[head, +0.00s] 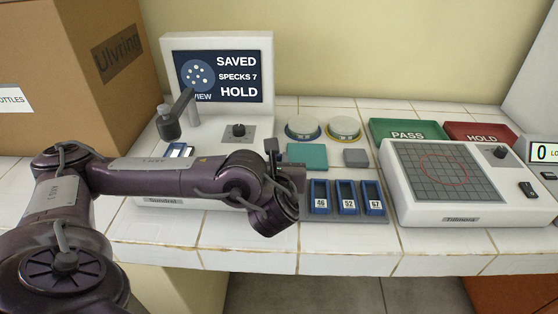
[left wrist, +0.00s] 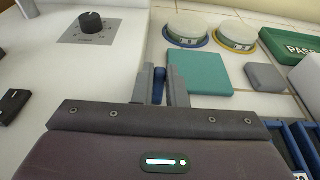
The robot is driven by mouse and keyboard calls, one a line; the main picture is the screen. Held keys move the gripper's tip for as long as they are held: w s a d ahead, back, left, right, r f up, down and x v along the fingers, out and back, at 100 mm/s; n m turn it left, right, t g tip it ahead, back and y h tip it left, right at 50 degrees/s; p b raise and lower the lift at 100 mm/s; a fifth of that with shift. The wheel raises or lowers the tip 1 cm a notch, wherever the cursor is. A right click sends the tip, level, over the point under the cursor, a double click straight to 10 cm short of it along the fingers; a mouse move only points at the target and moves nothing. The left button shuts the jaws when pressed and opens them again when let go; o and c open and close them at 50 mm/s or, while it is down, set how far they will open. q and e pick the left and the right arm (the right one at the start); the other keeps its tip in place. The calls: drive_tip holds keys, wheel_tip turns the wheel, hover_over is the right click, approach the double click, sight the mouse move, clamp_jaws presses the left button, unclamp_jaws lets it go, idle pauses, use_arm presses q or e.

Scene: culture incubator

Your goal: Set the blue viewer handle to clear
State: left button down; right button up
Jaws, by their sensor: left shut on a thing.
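The white viewer (head: 218,40) stands at the back left. Its screen (head: 228,76) reads SAVED, SPECKS 7 and HOLD. The blue handle (left wrist: 158,82) shows in the left wrist view between the two grey fingers of my left gripper (left wrist: 160,88), beside the right side of the viewer's base. The gripper is shut on it, and the fingers hide much of it. In the head view my left gripper (head: 272,153) is at the right edge of the base, and the handle is hidden there. Any marks beside the handle are hidden. My right gripper is in neither view.
A black knob (head: 238,130) is on the viewer's base. A teal pad (head: 308,156), two round dishes (head: 303,128) and a grey block (head: 356,158) lie to the right. A rack of blue holders (head: 348,214) is in front. A cardboard box (head: 70,70) stands at left.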

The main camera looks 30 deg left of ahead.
use_arm(q)
drive_tip(key=c, duration=1.7)
unclamp_jaws()
drive_tip(key=shift+c, duration=0.2)
